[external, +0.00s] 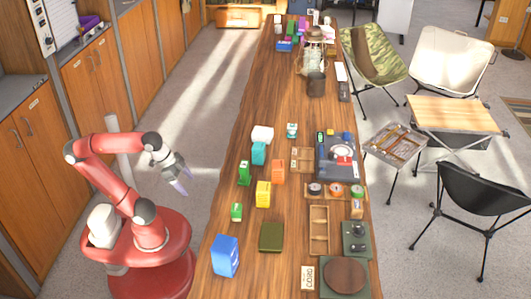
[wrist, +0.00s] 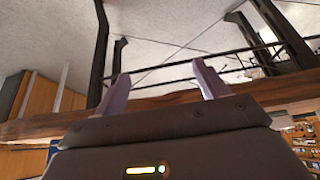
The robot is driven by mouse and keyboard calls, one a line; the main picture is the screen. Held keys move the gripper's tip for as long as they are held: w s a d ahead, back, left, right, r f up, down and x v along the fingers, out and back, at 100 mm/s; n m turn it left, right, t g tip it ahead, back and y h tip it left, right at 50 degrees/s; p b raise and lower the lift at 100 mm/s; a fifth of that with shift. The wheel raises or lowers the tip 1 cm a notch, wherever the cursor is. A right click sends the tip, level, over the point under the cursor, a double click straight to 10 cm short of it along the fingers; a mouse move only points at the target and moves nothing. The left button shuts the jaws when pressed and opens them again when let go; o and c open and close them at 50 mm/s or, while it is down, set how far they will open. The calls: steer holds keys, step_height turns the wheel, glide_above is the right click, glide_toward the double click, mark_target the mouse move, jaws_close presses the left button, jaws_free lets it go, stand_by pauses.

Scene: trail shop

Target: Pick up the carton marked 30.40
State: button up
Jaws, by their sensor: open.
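My gripper (external: 181,180) is in the air left of the table, apart from all cartons. In the wrist view my gripper (wrist: 163,85) has its two fingers apart with nothing between them. No carton can be made out there.
The wooden table (external: 225,190) runs away from me. A dark green box (external: 271,237), a wooden tray (external: 319,231) and a round brown board (external: 345,275) lie on its near part. A glass jar (external: 315,55) stands farther back. Wooden cabinets (external: 97,75) line the left wall.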

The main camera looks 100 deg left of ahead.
step_height(320, 180, up, 19)
steer(key=w+a+r+p, duration=0.1)
steer(key=w+r, duration=0.1)
steer(key=w, duration=0.7)
steer(key=w+a+r+p, duration=0.1)
steer(key=w+r, duration=0.1)
steer(key=w, duration=0.6)
steer(key=n+g+p, duration=0.1)
steer(key=p, duration=0.1)
glide_above(278, 170)
steer(key=s+a, duration=0.3)
step_height(278, 170, down, 5)
steer(key=shift+w+d+f, duration=0.1)
steer(key=shift+d+f, duration=0.05)
steer(key=shift+f, duration=1.8)
steer(key=b+x, duration=0.2)
steer(key=x, duration=0.5)
steer(key=shift+f, duration=0.45)
steer(key=shift+c, duration=0.2)
